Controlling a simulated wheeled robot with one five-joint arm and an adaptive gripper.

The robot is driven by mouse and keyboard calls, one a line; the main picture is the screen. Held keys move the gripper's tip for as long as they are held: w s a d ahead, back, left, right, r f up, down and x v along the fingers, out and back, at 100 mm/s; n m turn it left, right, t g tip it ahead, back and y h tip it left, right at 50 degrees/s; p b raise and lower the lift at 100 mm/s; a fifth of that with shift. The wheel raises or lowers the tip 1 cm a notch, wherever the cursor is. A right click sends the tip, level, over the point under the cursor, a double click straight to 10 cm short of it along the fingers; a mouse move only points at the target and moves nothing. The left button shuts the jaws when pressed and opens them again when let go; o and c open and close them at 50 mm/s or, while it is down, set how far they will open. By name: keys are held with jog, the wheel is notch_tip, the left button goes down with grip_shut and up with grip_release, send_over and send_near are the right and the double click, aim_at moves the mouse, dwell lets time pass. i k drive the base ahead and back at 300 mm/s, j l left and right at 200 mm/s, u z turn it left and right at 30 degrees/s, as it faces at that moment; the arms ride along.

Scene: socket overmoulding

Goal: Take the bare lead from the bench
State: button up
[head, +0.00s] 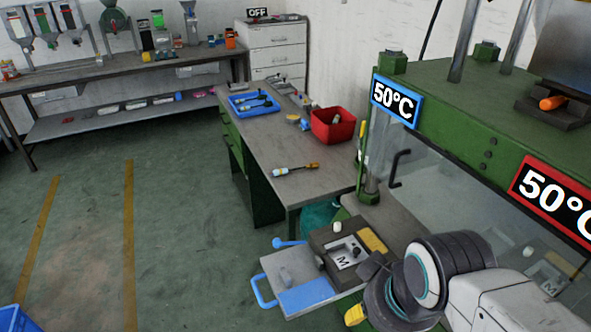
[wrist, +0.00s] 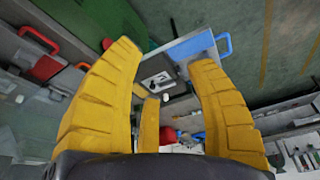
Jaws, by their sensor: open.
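The grey bench (head: 262,140) stands in the middle of the head view. A thin piece with a pale blue-white end and an orange-brown end (head: 297,168) lies on its near part; I cannot tell if it is the bare lead. A blue tray (head: 240,111) on the bench's far part holds dark, slender pieces, too small to tell apart. My gripper (wrist: 165,55) is open and empty in the wrist view, its yellow fingers apart. In the head view, one yellow finger (head: 355,314) shows in front of the press, away from the bench.
A red bin (head: 333,136) stands on the bench's right side. The green press (head: 440,108) with its clear guard is at right.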

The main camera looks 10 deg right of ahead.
aim_at(313, 165)
jog(key=i+j, duration=0.15)
jog(key=j, duration=0.2)
jog(key=i+j, duration=0.2)
jog(key=j, duration=0.2)
jog(key=i+j+u, duration=0.2)
jog(key=i+j, duration=1.2)
jog(key=i+l, duration=0.1)
jog(key=i, duration=0.45)
jog(key=i+l+u, duration=0.15)
jog(key=i, duration=0.35)
jog(key=i+l, duration=0.25)
jog(key=l, duration=0.15)
